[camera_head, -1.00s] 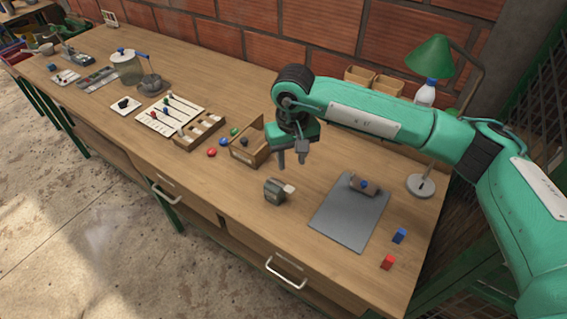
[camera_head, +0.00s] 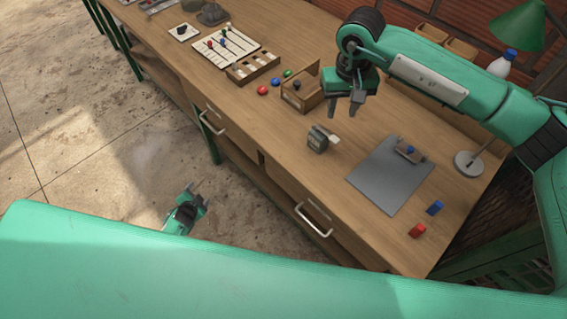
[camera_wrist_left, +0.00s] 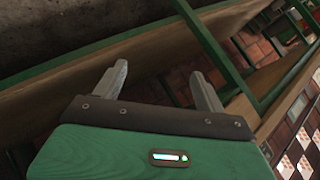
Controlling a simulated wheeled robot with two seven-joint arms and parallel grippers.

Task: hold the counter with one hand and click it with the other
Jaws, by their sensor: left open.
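The counter (camera_head: 317,140) is a small grey box with a pale lever on its right side. It stands upright on the wooden bench near the front edge. My right gripper (camera_head: 343,108) is above the bench, behind and to the right of the counter. Its fingers are apart and point down, with nothing between them. My left gripper (camera_head: 201,192) is out over the floor in front of the bench, well left of and below the counter. In the left wrist view its fingers (camera_wrist_left: 161,80) are spread and empty.
A wooden box (camera_head: 300,95) stands behind. A green lamp (camera_head: 517,25) is at the back right.

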